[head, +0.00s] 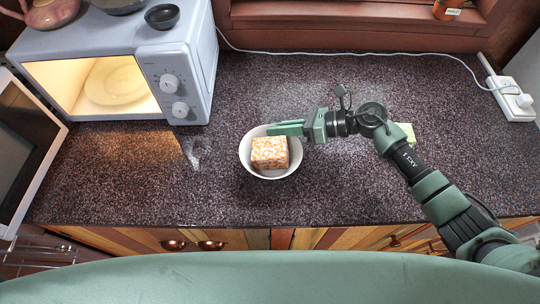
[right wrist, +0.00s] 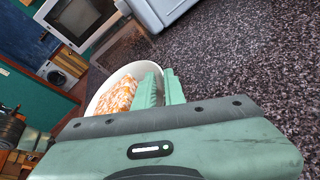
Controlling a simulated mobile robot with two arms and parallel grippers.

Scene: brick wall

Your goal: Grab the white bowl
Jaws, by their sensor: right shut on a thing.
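The white bowl (head: 246,154) stands on the dark speckled counter, right of the microwave, with an orange-and-white speckled block (head: 269,152) inside it. My right gripper (head: 272,129) reaches in from the right and is shut on the bowl's far rim. In the right wrist view the fingers (right wrist: 162,88) are close together at the edge of the bowl (right wrist: 138,69), beside the block (right wrist: 116,97). The fingers hide part of the rim. My left gripper is not in view.
A white microwave (head: 172,85) with its lit inside showing stands at the back left, with a dark small bowl (head: 162,16) on top. A green item (head: 406,131) is partly hidden behind my right arm. A white cable and power strip (head: 508,98) lie along the back right. The front counter is clear.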

